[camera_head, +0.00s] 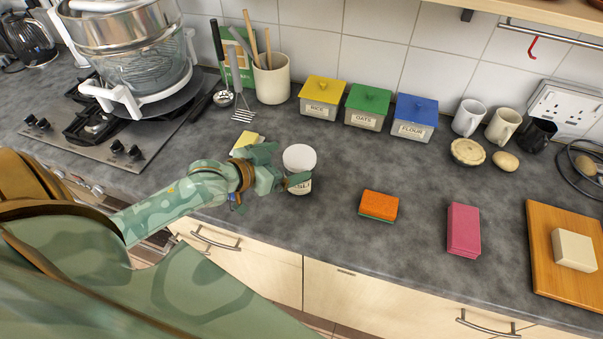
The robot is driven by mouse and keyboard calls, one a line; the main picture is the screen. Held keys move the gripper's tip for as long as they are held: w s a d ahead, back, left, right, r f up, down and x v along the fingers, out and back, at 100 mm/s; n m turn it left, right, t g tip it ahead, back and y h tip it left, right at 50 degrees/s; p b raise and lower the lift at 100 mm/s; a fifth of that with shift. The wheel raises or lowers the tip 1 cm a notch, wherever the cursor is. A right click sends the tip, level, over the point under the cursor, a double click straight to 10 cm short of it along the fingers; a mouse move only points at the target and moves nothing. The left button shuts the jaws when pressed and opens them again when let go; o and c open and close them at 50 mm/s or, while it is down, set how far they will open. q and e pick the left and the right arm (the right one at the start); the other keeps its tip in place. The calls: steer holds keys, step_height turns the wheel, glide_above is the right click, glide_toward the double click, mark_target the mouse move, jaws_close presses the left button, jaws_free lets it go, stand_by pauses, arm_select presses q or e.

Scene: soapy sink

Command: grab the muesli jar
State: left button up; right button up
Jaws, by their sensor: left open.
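The muesli jar (299,158) is a small upright jar with a white lid, standing on the grey worktop left of the middle. Its label shows only in part, with the last letters readable. My left gripper (284,166) is at the jar's left side and open. One finger reaches across the front of the jar and hides part of the label. The other finger is behind and to the left. I cannot tell whether either finger touches the jar. My right gripper is out of view.
Rice (322,96), oats (367,105) and flour (414,116) boxes stand along the wall behind. An orange sponge (379,205) and a pink block (464,230) lie to the right. A yellow-and-white item (246,141) lies behind my gripper.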

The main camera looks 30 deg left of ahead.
mark_target(297, 158)
arm_select(q)
steer(key=b+x, duration=0.1)
steer(key=x, duration=0.4)
steer(key=shift+w+d+f, duration=0.1)
steer(key=shift+w+f, duration=0.05)
steer(key=shift+w, duration=0.15)
steer(key=shift+s, duration=0.1)
steer(key=shift+c, duration=1.2)
steer(key=c, duration=1.5)
steer(key=shift+o, duration=0.2)
steer(key=shift+r, duration=0.2)
